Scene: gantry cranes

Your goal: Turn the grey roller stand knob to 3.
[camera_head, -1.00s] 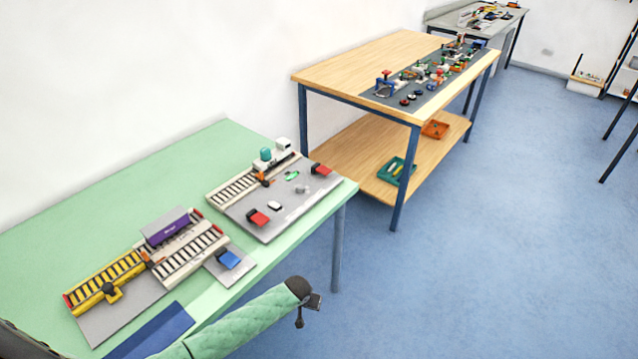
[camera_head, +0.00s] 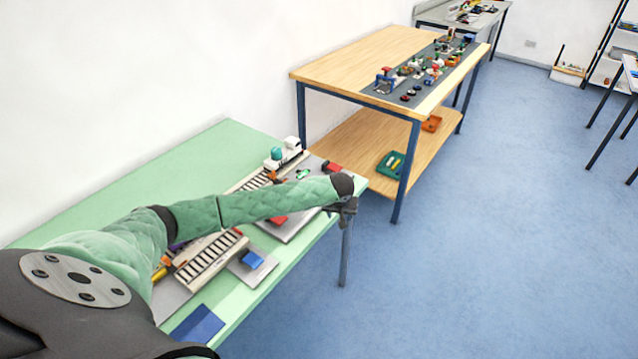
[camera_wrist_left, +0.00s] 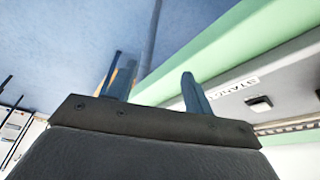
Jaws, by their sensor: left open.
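I cannot pick out the grey roller stand or its knob with certainty in either view. My left gripper (camera_head: 345,212) is beyond the front right corner of the green table (camera_head: 150,185), with my arm stretched across the table. In the left wrist view the gripper (camera_wrist_left: 155,88) has its two fingers apart, with nothing visible between them. A grey panel (camera_wrist_left: 285,75) with a partly readable label and a small dark square part (camera_wrist_left: 259,103) lies to the right of the fingers. My right gripper is not in view.
My arm hides part of the track models on the green table. A white engine (camera_head: 287,152) stands at their back, and a blue block (camera_head: 253,260) lies in front. A wooden table (camera_head: 345,73) with several small models stands behind. Blue floor (camera_head: 480,230) is open at right.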

